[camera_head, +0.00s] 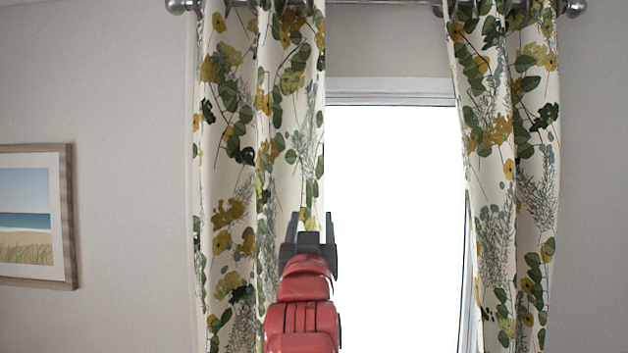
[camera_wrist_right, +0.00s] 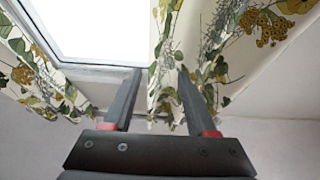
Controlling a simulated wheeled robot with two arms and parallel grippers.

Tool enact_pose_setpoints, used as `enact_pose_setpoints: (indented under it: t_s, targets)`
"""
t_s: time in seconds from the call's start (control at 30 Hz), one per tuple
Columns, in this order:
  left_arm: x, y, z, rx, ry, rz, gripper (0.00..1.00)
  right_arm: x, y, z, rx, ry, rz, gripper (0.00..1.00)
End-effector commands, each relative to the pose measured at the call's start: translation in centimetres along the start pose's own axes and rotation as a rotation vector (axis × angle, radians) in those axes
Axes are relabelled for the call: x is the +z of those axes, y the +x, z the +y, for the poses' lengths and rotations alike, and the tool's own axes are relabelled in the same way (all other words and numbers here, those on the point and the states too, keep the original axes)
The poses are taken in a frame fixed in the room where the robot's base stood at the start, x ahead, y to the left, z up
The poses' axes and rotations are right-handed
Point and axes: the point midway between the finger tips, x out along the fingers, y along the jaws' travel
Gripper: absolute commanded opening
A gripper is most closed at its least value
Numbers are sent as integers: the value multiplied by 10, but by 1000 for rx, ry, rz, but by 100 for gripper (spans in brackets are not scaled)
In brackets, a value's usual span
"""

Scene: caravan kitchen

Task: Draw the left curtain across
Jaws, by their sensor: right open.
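The left curtain (camera_head: 228,180) is cream with green leaves and yellow flowers. It hangs bunched in folds at the left of the window, and bare glass shows to its right. My right gripper (camera_head: 312,217) is raised at the curtain's right edge in the head view. It also shows in the right wrist view (camera_wrist_right: 160,72), with its two fingers apart. Patterned cloth (camera_wrist_right: 166,75) shows between and beyond the fingers there; I cannot tell whether they touch it. My left gripper is not in view.
A bright window (camera_head: 395,200) fills the gap between the curtains. The right curtain (camera_head: 510,180) hangs bunched at the right. A metal rod (camera_head: 574,8) runs along the top. A framed beach picture (camera_head: 70,215) hangs on the left wall.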

Motion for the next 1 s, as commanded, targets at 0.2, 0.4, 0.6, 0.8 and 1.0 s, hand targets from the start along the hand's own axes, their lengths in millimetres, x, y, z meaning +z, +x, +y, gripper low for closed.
enact_pose_setpoints:
  t_s: [0.2, 0.4, 0.6, 0.8, 1.0]
  targets:
    - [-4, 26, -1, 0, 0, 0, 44, -4, 50, 1, 1, -3, -6, 57]
    - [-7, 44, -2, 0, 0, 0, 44, -4, 89, 0, 0, -3, -2, 57]
    - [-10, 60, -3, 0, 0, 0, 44, -3, 122, 0, 1, -3, -4, 57]
    - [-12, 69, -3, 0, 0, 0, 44, -3, 143, 0, 1, -1, 0, 57]
    - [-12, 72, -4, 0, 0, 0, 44, 0, 152, 0, -1, 0, 0, 57]
